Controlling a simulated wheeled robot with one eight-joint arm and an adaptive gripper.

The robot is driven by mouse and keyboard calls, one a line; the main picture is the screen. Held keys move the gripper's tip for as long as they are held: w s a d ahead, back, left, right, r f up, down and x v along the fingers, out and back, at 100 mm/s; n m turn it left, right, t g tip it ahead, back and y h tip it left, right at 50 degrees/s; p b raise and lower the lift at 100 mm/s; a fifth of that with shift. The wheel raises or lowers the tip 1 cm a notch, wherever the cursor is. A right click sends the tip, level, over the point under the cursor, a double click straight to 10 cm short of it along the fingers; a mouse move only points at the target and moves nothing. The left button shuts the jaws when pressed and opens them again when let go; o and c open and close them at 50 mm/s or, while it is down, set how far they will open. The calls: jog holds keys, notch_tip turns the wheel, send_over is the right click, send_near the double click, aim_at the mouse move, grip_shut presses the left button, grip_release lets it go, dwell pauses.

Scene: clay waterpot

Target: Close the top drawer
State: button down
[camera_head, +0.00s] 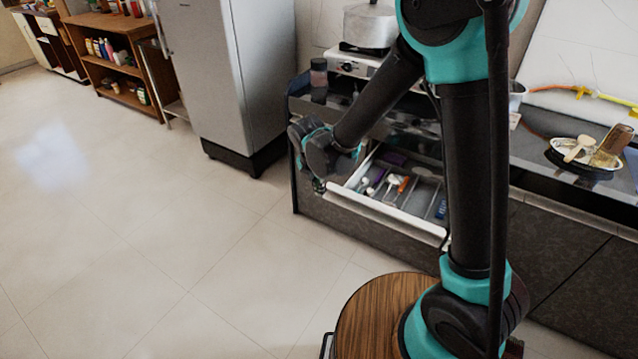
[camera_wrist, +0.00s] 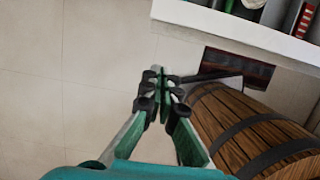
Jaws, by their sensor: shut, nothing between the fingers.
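The top drawer (camera_head: 388,212) stands pulled out from the dark counter in the head view, with its white front edge facing the room. Utensils lie in its compartments, among them an orange-handled one (camera_head: 403,184). In the wrist view the drawer's white edge (camera_wrist: 235,36) crosses the top right. My gripper (camera_head: 319,186) is at the left front corner of the drawer in the head view, pointing down. In the wrist view my gripper (camera_wrist: 160,76) has its fingers together with nothing between them, over the floor and outside the drawer edge. A gap shows between fingertips and edge there.
A stove with a pot (camera_head: 370,25) stands on the counter behind the drawer. A jar (camera_head: 318,73) is at the counter's left end. A plate with a spoon (camera_head: 580,150) lies at right. A fridge (camera_head: 230,75) stands left. The floor (camera_head: 150,230) in front is clear.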

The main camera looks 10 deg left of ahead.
aim_at(330, 198)
jog(key=w+f, duration=0.1)
jog(key=w+d+f, duration=0.1)
jog(key=w, duration=0.1)
jog(key=w+f, duration=0.1)
jog(key=f, duration=0.1)
jog(key=shift+w+d, duration=0.35)
jog(key=shift+w, duration=0.1)
jog(key=w+d, duration=0.3)
jog(key=w, duration=0.7)
jog(key=w+d, duration=0.4)
jog(key=w, duration=0.6)
jog(key=w+d, duration=0.4)
jog(key=w, duration=0.6)
